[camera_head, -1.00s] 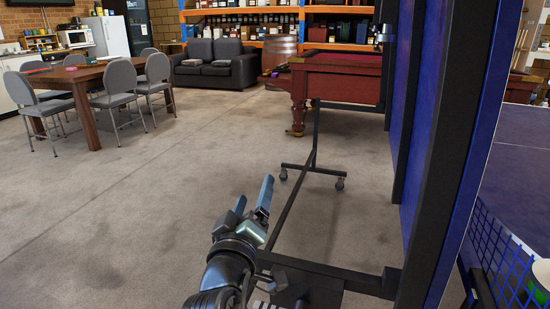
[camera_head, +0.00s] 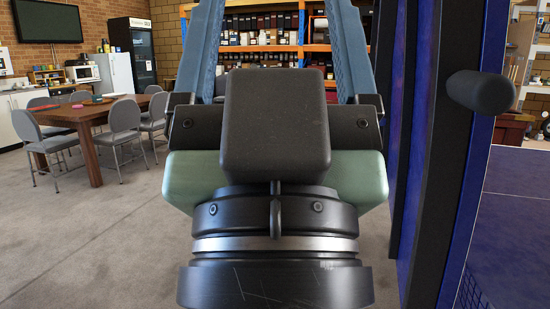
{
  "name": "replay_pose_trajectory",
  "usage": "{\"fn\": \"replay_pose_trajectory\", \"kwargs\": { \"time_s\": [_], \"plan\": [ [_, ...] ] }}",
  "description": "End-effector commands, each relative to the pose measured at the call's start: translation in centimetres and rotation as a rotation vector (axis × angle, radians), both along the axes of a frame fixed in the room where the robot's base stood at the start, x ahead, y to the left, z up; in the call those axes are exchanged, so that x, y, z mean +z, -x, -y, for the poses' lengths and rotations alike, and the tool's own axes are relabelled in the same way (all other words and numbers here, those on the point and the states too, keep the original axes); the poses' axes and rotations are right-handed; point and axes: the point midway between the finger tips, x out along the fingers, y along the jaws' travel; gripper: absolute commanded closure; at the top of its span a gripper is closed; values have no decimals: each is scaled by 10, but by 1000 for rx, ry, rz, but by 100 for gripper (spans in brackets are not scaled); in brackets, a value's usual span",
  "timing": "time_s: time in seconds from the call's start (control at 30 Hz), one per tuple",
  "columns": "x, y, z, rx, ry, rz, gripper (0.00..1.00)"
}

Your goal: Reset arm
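My gripper (camera_head: 275,40) is raised close in front of the head camera and fills the middle of the picture. Its two blue-grey fingers point up and stand wide apart. The shelves show between them and nothing is held. The black gripper body and wrist hide the floor and most of the things straight ahead.
A folded table tennis table with blue panels (camera_head: 423,150) and dark frame stands close on the right. A wooden table (camera_head: 93,112) with grey chairs (camera_head: 124,128) is at the left. A fridge (camera_head: 132,50) and shelves (camera_head: 262,22) stand at the back. Open floor (camera_head: 100,230) lies at the left.

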Motion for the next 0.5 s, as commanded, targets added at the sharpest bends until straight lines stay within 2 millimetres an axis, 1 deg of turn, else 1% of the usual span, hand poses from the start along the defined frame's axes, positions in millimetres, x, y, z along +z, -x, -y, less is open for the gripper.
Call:
{"fn": "replay_pose_trajectory", "kwargs": {
  "time_s": [0.03, 0.47, 0.5],
  "plan": [
    [33, 0, 0, 0, 0, -1, 20],
    [164, -1, 0, 0, 1, -1, 20],
    [176, -1, 0, 0, 1, -1, 20]
  ]
}}
